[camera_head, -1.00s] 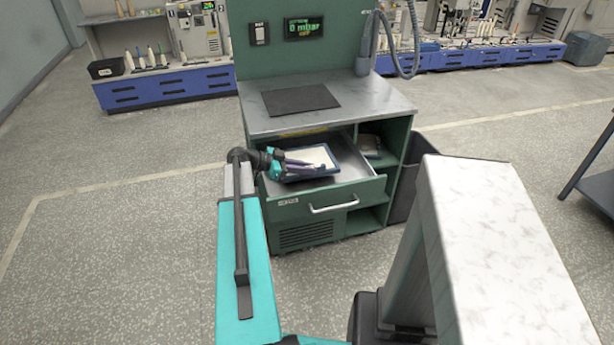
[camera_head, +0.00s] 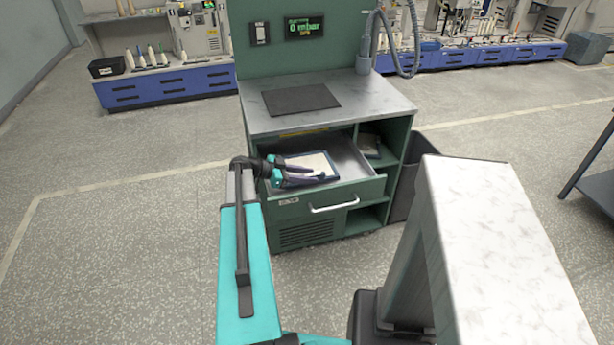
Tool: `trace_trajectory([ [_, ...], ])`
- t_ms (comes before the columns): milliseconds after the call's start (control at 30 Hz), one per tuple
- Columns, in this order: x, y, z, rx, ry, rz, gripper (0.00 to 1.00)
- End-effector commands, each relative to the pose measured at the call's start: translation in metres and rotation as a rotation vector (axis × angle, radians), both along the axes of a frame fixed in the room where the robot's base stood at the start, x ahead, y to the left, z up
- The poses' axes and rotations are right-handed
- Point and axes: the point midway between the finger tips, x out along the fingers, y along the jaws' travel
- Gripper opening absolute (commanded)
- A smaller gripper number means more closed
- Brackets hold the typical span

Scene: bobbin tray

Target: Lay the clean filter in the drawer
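The filter (camera_head: 316,159), a flat white panel in a blue frame, is inside the pulled-out drawer (camera_head: 345,191) of the green workstation. It looks flat or nearly so; whether its whole underside touches the drawer floor cannot be told. My gripper (camera_head: 318,174) reaches in over the drawer's left side, its two dark fingers lying across the filter's near left part. A gap shows between the fingers, but whether they grip the filter's frame or a part of it is too small to tell. The fingers hide some of the filter.
The workstation top (camera_head: 358,106) carries a dark mat (camera_head: 300,99). Open shelves right of the drawer hold a flat item (camera_head: 369,147). A dark bin (camera_head: 426,148) stands at the workstation's right. Bare drawer floor (camera_head: 346,152) shows behind and right of the filter.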

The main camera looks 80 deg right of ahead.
Motion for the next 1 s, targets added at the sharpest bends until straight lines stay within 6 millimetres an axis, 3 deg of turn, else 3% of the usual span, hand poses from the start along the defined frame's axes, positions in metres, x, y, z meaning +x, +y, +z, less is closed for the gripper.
trace_trajectory([
  [467, 0.005, 0.002, 0.002, -0.001, 0.0, 0.002, 0.33],
  [667, 0.022, 0.01, 0.008, -0.001, 0.0, 0.002, 0.33],
  [1000, 0.067, 0.031, 0.029, -0.001, -0.002, 0.002, 0.33],
])
